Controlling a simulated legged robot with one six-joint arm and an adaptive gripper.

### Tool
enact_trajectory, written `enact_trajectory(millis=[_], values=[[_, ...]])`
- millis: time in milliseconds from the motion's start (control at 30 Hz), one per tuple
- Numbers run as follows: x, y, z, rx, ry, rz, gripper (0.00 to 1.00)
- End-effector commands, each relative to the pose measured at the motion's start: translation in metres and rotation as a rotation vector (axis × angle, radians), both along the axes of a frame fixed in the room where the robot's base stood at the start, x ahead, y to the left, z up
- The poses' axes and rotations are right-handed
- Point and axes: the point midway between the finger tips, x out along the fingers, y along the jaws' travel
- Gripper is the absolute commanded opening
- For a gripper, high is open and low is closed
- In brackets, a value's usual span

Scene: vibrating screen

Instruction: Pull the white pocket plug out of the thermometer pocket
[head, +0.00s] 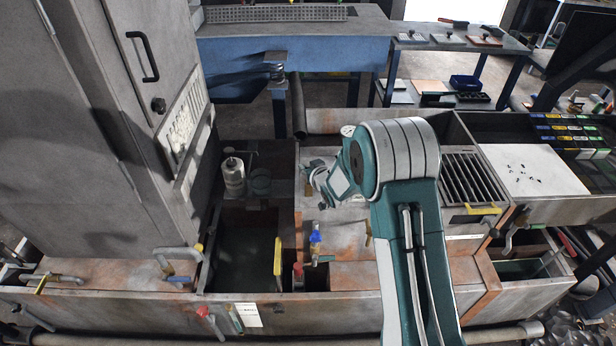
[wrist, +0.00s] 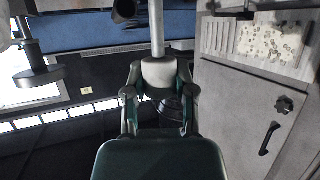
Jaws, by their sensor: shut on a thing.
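My gripper (wrist: 157,84) is in the middle of the wrist view, with one finger on each side of the white pocket plug (wrist: 159,72). The fingers are shut on the plug's wide pale body. A pale rod (wrist: 157,32) runs straight from the plug to the top edge of the wrist view. I cannot tell whether this rod belongs to the plug or to the thermometer pocket. In the head view my gripper (head: 318,182) is left of my teal and white arm, above the tank structure. The plug and the pocket mouth cannot be made out clearly there.
A grey cabinet (head: 150,95) with a black handle stands at the left. A white bottle (head: 233,176) stands beside an open dark pit (head: 245,240). Blue-handled (head: 315,240) and yellow-handled (head: 278,257) fittings rise near my arm. A grate (head: 470,180) lies at the right.

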Motion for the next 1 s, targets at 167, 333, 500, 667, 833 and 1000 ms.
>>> enact_trajectory(millis=[167,333,500,667,833,1000], values=[[0.000,0.000,0.037,-0.001,-0.004,0.000,0.00],[0.000,0.000,0.054,-0.001,0.000,0.000,0.00],[0.000,0.000,0.066,0.001,-0.001,0.000,0.00],[0.000,0.000,0.077,0.000,-0.002,0.000,0.00],[0.000,0.000,0.085,0.000,0.000,-0.001,0.00],[0.000,0.000,0.085,0.001,0.000,0.000,0.00]])
